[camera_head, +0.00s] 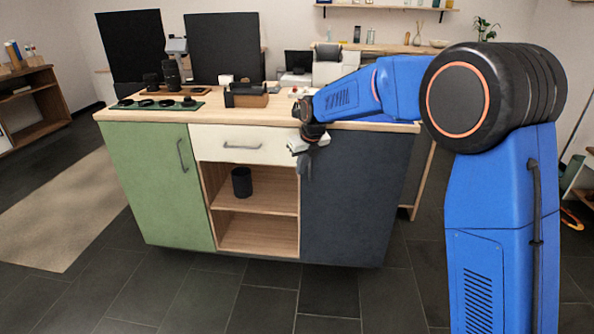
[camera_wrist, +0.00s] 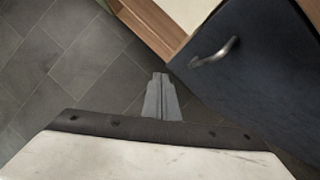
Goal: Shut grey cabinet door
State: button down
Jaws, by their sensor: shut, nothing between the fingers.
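The dark blue-grey cabinet door (camera_head: 350,200) is at the right end of the cabinet front. It looks close to flush, but I cannot tell whether it is fully shut. In the wrist view the door (camera_wrist: 255,75) fills the upper right, with a curved metal handle (camera_wrist: 215,52) near its edge. My gripper (camera_head: 305,168) hangs in front of the door's upper left edge, below the countertop. In the wrist view my gripper (camera_wrist: 160,78) is shut and empty, pointing toward the floor beside the door. No contact with the door shows.
Left of the door are open shelves (camera_head: 255,192) with a black cup (camera_head: 242,182), a white drawer (camera_head: 240,146) above and a green door (camera_head: 155,185). The countertop (camera_head: 210,113) holds several items. The dark tiled floor (camera_head: 200,295) in front is clear.

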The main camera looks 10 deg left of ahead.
jog(key=s+a+v, duration=0.1)
jog(key=a+v, duration=0.1)
jog(key=v, duration=0.6)
jog(key=s+d+r+n+h, duration=0.1)
jog(key=s+d+r+n, duration=0.2)
jog(key=s+d+n, duration=0.6)
jog(key=s+d+r+n, duration=0.45)
jog(key=s+d, duration=0.65)
jog(key=d, duration=0.5)
jog(key=s+d+f+n, duration=0.3)
jog(key=s+d+n, duration=0.1)
jog(key=s, duration=0.4)
jog(key=s+d+f+n+h, duration=0.1)
jog(key=s+d+f+n, duration=0.2)
jog(key=s+n, duration=0.3)
jog(key=s+d+f+n+t, duration=0.1)
jog(key=s+d+f+n, duration=0.3)
jog(key=s, duration=0.6)
jog(key=shift+s+d+n+h, duration=0.3)
jog(key=shift+s+d+n, duration=0.1)
jog(key=shift+d+n, duration=0.35)
jog(key=shift+f, duration=0.1)
